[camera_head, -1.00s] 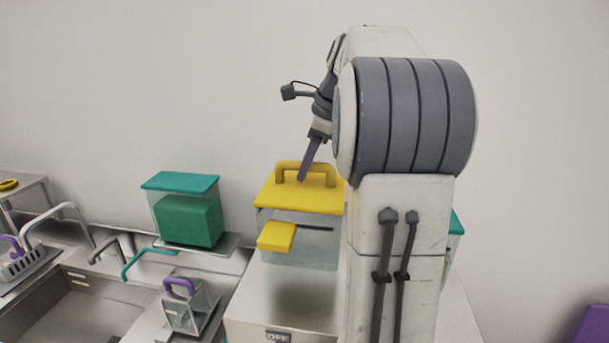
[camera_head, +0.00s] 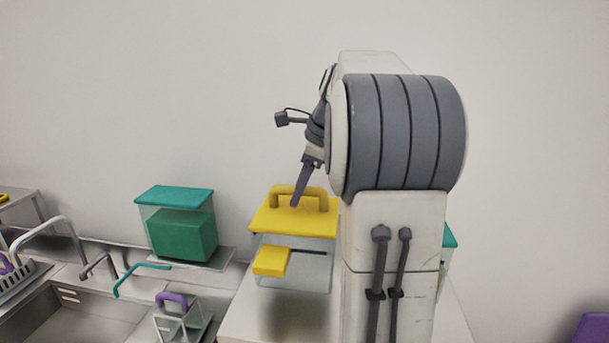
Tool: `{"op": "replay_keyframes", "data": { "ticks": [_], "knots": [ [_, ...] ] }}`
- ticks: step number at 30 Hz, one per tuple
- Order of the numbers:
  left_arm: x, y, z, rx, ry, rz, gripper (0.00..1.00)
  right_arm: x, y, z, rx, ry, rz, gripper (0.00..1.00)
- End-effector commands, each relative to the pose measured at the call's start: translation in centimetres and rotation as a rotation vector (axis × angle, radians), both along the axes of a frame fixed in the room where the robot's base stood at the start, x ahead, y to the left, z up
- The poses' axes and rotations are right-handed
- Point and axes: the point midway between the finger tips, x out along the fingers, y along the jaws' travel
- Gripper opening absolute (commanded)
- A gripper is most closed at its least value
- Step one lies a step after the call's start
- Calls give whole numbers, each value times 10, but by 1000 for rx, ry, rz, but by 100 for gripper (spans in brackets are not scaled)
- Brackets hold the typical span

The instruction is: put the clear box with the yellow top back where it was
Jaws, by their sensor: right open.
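The clear box with the yellow top (camera_head: 312,226) stands upright on the pale counter, right of the sink. Its yellow lid carries a yellow arched handle, and a yellow block shows low on its front. My right gripper (camera_head: 298,198) is open, its purple finger just in front of or at the lid's handle. Only one finger shows clearly, and I cannot tell whether it touches the handle. My right arm hides the box's right edge. My left gripper is out of view.
A clear box with a teal lid (camera_head: 174,196) and green contents stands to the left. A small clear caddy with a purple handle (camera_head: 172,300) sits in front. A sink (camera_head: 80,318) is at left. Part of another teal-topped box (camera_head: 449,238) shows behind my arm.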

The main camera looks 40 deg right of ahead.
Motion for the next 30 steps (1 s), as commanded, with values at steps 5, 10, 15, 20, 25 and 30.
{"op": "replay_keyframes", "data": {
  "ticks": [5, 10, 15, 20, 25, 30],
  "knots": [
    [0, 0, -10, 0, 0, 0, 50, -9, -5, 24, -5, -4, -2, 57],
    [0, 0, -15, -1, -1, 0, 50, -22, -10, 58, -5, -4, -2, 57],
    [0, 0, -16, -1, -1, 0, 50, -32, -14, 87, -2, -2, -2, 57],
    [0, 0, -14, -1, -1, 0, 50, -38, -16, 103, -1, -1, -2, 57],
    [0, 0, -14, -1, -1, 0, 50, -40, -17, 108, 0, 0, 0, 57],
    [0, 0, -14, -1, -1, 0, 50, -40, -16, 108, 0, 0, 0, 57]
  ]
}}
